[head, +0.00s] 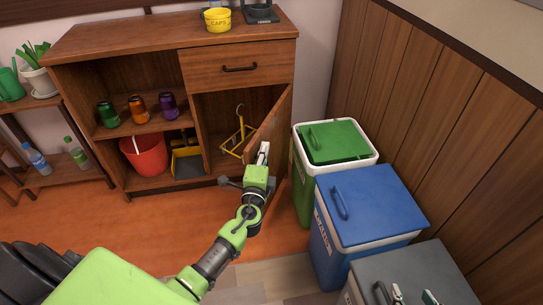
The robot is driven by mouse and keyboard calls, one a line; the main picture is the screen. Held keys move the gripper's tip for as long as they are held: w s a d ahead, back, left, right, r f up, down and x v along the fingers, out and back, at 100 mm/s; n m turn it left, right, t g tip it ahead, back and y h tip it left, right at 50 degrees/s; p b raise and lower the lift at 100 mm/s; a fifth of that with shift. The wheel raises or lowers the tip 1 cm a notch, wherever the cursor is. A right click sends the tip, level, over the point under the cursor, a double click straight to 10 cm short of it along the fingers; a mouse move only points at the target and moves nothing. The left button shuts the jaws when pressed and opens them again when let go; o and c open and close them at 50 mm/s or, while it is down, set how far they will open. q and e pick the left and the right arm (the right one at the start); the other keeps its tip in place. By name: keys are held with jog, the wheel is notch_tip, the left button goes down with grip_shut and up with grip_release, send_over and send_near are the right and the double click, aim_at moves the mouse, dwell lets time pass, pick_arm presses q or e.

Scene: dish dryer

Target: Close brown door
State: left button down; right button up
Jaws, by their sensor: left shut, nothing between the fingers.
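The brown door (273,125) of the cabinet's lower right compartment stands open, hinged on its right side and swung out toward me. The compartment behind it is visible. My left gripper (264,147) is shut and empty, right by the door's free edge and overlapping its lower part. I cannot tell if it touches the door. The door's handle looks partly hidden behind my gripper. My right gripper (413,294) shows only its two fingertips at the bottom right edge, spread apart with nothing between them, above the grey bin.
Green (335,141), blue (372,203) and grey (450,270) bins stand close on the right. A yellow wire hanger-like item (237,134) is inside the compartment. Cans, a red bucket (146,153) and a dustpan (187,160) fill the left shelves. The floor in front is clear.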

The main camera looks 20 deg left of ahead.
pick_arm(q)
jog(key=shift+a, duration=0.4)
pick_arm(e)
jog(key=shift+s+f, duration=0.1)
jog(key=shift+f, duration=0.05)
